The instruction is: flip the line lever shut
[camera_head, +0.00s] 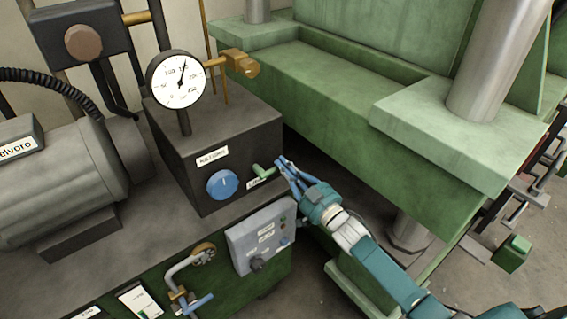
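A small green lever (263,171) sticks out of the front of the dark box (225,150), above a small label too small to read for sure. I take it for the line lever. It points to the right and slightly down. My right gripper (284,163) is just right of the lever's free end, with its blue fingers pointing up and left. I cannot tell whether the fingers touch the lever, or how far apart they are. My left gripper is not in view.
A blue knob (222,184) sits left of the lever, and a pressure gauge (177,80) stands above the box. Below are a grey control panel (262,238) and a pipe with a blue-handled valve (198,303). A green press frame (400,140) rises close behind my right arm.

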